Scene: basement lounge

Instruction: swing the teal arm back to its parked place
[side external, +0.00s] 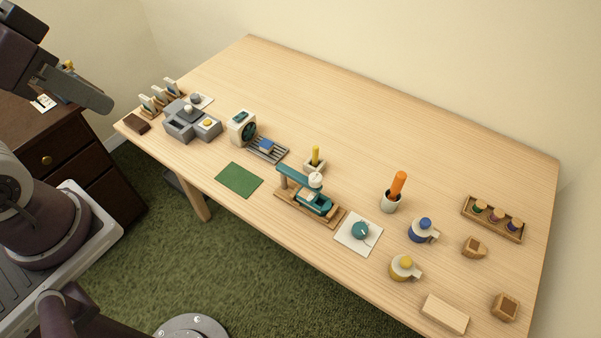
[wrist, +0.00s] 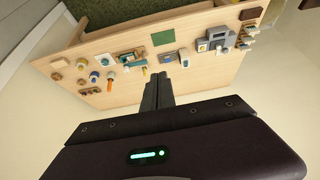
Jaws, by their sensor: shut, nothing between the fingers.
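The teal arm (side external: 292,175) is a flat bar on a wooden base (side external: 283,208) near the table's front edge in the side view. It runs from the base's left end toward the right, and a white knob (side external: 315,180) shows at its right end. A teal block (side external: 314,203) sits on the base below it. Whether the arm touches the block, I cannot tell. In the wrist view the teal device (wrist: 131,57) is small and lies left of the green mat. My gripper (wrist: 165,76) is shut and empty, well away from the table. Its fingertips cannot be made out in the side view.
A green mat (side external: 239,180) lies left of the device. A teal dial on a white plate (side external: 358,232) stands right of it, and a yellow peg in a holder (side external: 315,158) behind it. An orange-handled tool in a cup (side external: 396,188) stands farther right. The table's back is clear.

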